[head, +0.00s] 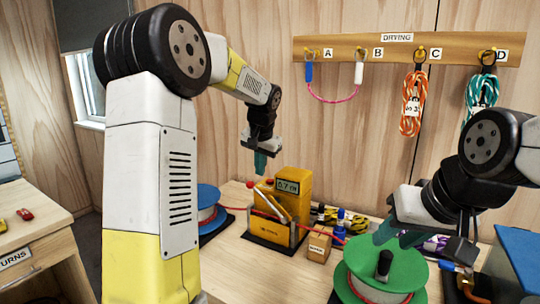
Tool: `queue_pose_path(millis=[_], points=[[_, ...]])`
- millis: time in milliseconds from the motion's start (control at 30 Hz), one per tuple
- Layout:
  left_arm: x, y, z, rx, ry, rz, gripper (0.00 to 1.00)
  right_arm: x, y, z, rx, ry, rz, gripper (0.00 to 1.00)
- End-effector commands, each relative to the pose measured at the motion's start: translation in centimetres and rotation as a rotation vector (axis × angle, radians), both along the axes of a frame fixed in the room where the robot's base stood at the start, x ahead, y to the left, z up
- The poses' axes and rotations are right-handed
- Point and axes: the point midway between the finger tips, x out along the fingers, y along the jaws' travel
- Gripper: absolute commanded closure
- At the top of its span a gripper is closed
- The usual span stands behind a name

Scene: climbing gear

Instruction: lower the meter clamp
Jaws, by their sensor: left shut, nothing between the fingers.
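The yellow rope meter (296,184) stands on the bench with its display reading 0.7 m. Its clamp appears to be the pale lever (270,203) with a red knob (250,184), lying slanted across the meter's front left. How far the clamp is raised is hard to tell. My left gripper (261,162) points down with its teal fingers shut and empty, just above the red knob and apart from it. My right gripper (400,236) is over the green reel (405,268) at the right; its finger gap is unclear.
A blue reel (207,200) stands left of the meter, and a small wooden block (320,245) right of it. Behind, a labelled drying rack (400,50) holds a pink cord and coiled ropes. A blue box (520,255) is at the right edge.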

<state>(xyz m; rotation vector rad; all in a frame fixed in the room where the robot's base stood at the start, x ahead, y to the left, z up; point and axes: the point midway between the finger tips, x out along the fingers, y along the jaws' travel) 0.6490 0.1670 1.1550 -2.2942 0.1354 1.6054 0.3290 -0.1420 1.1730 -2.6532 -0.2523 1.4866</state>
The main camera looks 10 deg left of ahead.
Motion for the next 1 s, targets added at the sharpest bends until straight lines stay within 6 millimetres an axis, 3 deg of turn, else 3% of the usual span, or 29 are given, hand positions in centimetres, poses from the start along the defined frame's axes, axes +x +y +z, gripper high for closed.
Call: queue_pose_path(millis=[100,300,1000], points=[[0.3,1.3,-1.5,0.000,0.001,0.004,1.00,0.0,0.0,0.0,0.000,0.000,0.000,0.64],[0.7,2.2,-2.7,0.001,0.001,0.001,1.00,0.0,0.0,0.0,0.000,0.000,0.000,0.64],[1.0,3.0,-3.4,-0.048,0.018,0.001,1.00,0.0,0.0,0.0,0.000,0.000,0.000,0.64]])
